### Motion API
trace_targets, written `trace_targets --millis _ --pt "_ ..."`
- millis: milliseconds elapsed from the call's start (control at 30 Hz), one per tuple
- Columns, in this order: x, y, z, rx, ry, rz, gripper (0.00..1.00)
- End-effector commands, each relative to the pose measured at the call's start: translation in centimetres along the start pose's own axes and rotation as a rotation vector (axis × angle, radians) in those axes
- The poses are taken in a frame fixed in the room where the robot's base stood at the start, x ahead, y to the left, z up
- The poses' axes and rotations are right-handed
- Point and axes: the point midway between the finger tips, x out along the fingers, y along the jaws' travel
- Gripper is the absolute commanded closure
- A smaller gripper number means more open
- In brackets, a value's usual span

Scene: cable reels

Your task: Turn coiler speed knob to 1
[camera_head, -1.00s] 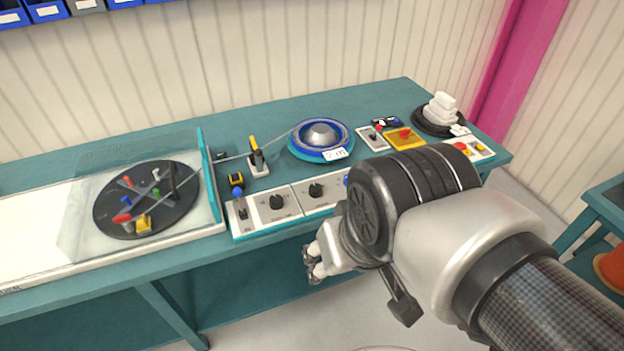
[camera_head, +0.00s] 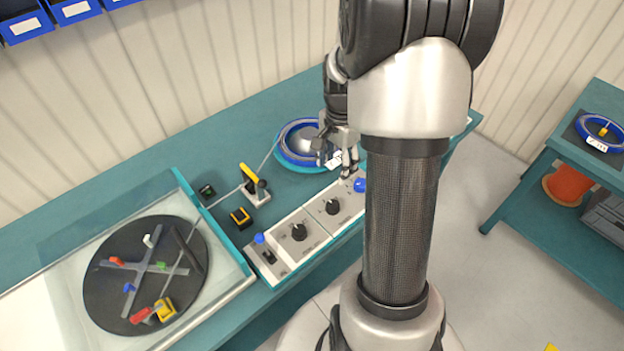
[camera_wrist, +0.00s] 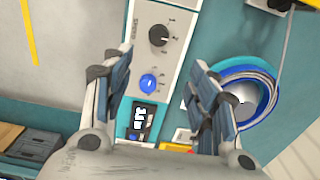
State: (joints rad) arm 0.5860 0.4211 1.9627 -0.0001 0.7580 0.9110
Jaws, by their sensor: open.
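The control strip on the bench has two black knobs on white panels, a left knob (camera_head: 298,232) and a right knob (camera_head: 332,207). In the wrist view, one black knob (camera_wrist: 158,36) shows with numbers printed beside it, and a blue button (camera_wrist: 148,83) sits next to it. My gripper (camera_head: 336,164) is open and empty above the bench, close behind the right knob. In the wrist view, my gripper (camera_wrist: 160,70) has its fingers spread either side of the strip, with the button between them and the knob beyond the tips.
A blue-rimmed reel (camera_head: 284,150) lies behind the strip, partly hidden by my gripper. A yellow-handled lever (camera_head: 253,184) stands left of it. A dark turntable (camera_head: 110,285) with coloured pegs lies at the left. A side table (camera_head: 558,150) stands right. My arm hides the bench's right part.

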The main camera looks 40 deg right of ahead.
Motion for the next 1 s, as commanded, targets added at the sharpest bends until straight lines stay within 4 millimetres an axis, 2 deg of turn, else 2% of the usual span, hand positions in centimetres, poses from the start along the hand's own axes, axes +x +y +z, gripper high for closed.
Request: trace_targets --millis 167,500,700,833,1000 --pt "2.9 0.1 0.1 -0.002 -0.002 0.003 0.46" --pt "10.5 0.1 0.1 -0.004 -0.002 0.003 0.46" --pt "14.3 0.1 0.1 -0.004 -0.002 0.002 0.46" --pt "15.9 0.0 0.1 -0.004 -0.001 0.001 0.46" --pt "16.9 0.0 0.1 -0.004 0.0 0.0 0.46"
